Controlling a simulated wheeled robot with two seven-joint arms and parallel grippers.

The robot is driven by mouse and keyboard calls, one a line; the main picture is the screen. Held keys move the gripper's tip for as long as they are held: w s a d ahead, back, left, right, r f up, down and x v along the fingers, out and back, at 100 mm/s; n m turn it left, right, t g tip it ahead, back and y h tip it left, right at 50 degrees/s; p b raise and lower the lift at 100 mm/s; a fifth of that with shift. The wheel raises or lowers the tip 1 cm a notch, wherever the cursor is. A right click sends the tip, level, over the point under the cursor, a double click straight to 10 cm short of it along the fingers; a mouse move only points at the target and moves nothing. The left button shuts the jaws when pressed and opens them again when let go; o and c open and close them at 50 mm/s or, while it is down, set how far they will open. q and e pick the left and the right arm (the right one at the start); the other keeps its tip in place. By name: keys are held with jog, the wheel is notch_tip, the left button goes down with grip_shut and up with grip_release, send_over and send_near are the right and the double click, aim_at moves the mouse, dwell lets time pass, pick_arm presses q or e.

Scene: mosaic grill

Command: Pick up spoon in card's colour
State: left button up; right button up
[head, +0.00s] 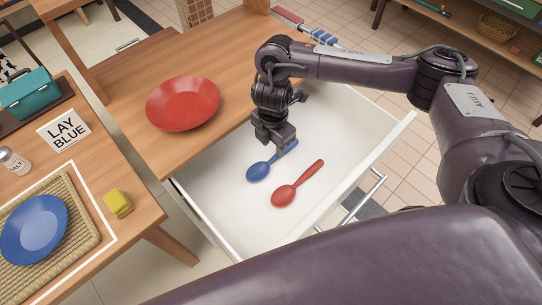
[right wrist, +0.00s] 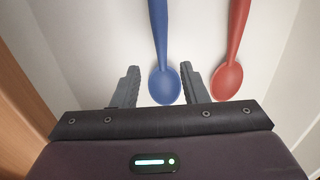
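The card (head: 65,132) on the left table reads "LAY BLUE". A blue spoon (head: 259,171) and a red spoon (head: 286,194) lie side by side in the open white drawer (head: 222,190). My right gripper (head: 284,146) points down over the blue spoon's handle. In the right wrist view its fingers (right wrist: 162,70) are apart, with the blue spoon (right wrist: 164,84) seen between them and the red spoon (right wrist: 227,80) outside on the right. I cannot tell the exact height of the fingertips above the spoon. My left gripper is not in view.
A red plate (head: 183,103) sits on the wooden top beside the drawer. The left table holds a blue plate (head: 34,229) on a woven mat (head: 88,236), a yellow block (head: 118,204), a salt shaker (head: 14,160) and a teal box (head: 28,95). The drawer walls surround the spoons.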

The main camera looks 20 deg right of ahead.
aim_at(273, 158)
jog(key=shift+s+f, duration=0.15)
jog(key=shift+f, duration=0.5)
notch_tip(273, 158, down, 4)
jog(key=shift+f+b, duration=0.15)
jog(key=shift+b, duration=0.75)
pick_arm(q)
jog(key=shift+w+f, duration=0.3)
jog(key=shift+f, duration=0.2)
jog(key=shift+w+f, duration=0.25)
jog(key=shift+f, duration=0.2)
pick_arm(e)
grip_shut()
